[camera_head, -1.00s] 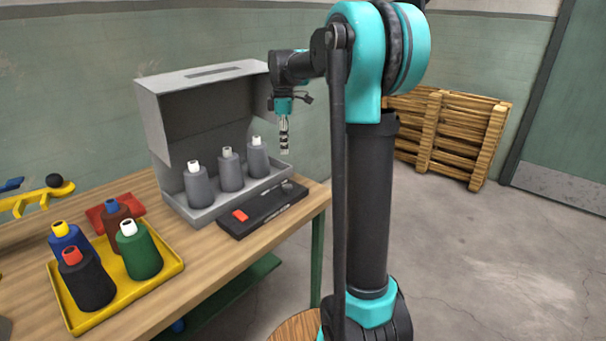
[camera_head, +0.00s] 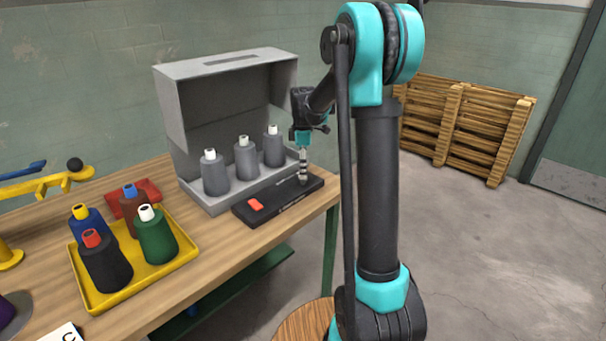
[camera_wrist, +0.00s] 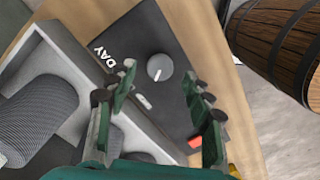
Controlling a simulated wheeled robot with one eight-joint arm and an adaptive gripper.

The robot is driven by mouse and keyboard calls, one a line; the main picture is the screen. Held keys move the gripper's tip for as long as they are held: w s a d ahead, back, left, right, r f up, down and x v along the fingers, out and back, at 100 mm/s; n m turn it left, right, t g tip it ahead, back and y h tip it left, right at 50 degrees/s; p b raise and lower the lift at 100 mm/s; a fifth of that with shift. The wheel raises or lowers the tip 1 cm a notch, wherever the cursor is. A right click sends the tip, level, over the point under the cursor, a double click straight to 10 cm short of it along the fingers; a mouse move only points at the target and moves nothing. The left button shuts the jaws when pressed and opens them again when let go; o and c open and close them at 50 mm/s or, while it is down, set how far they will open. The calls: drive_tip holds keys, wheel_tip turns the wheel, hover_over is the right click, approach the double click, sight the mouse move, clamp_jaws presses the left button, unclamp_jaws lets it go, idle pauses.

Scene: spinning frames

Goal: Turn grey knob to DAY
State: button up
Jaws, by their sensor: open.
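The grey knob (camera_wrist: 160,67) sits on a black control panel (camera_wrist: 140,38) in the wrist view. A white pointer mark shows on its lower left part. The white word DAY (camera_wrist: 104,56) is printed on the panel to the left of the knob. My gripper (camera_wrist: 158,80) is open, with one finger on each side of the knob in that view; contact cannot be told.
A red switch (camera_head: 255,204) is on the panel's left end. A grey open box (camera_head: 215,110) with several grey cones stands behind the panel. A yellow tray (camera_head: 97,303) of coloured cones is at left. A wooden barrel (camera_wrist: 275,45) shows beyond the table edge.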

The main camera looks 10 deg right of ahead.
drive_tip(key=shift+f, duration=1.3)
drive_tip(key=shift+c, duration=0.2)
drive_tip(key=c, duration=1.1)
drive_tip(key=shift+m, duration=0.4)
drive_tip(key=m, duration=1.3)
